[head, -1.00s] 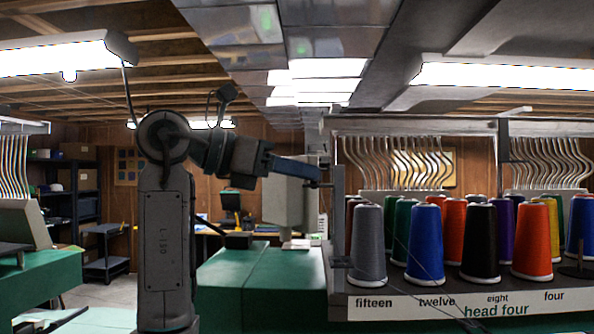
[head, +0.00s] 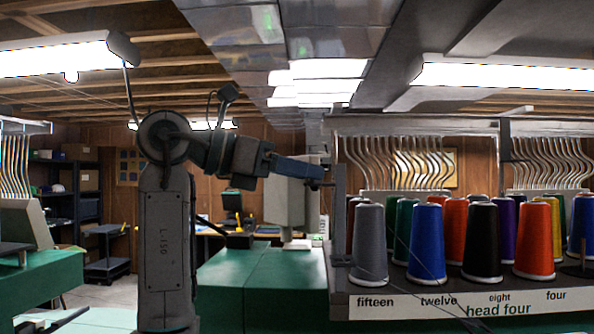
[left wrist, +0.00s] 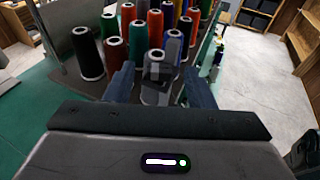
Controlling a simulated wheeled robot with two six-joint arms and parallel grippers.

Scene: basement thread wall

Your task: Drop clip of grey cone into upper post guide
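The grey cone (head: 370,243) stands upright at the front left of the rack, over the label "fifteen". The upright post (head: 338,215) rises just left of it. A small dark arm, likely the upper post guide (head: 324,184), juts left from the post. My left gripper (head: 314,172) is at that height, close to the post. In the left wrist view its two fingers (left wrist: 160,67) stand apart, with a dark grey blocky piece (left wrist: 158,70) showing between them, in front of the grey cone (left wrist: 155,95). I cannot make out the clip. My right gripper is out of view.
Blue (head: 427,243), black (head: 482,242) and orange (head: 534,242) cones stand close along the front row, with more behind. Curved metal tubes (head: 400,163) hang above.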

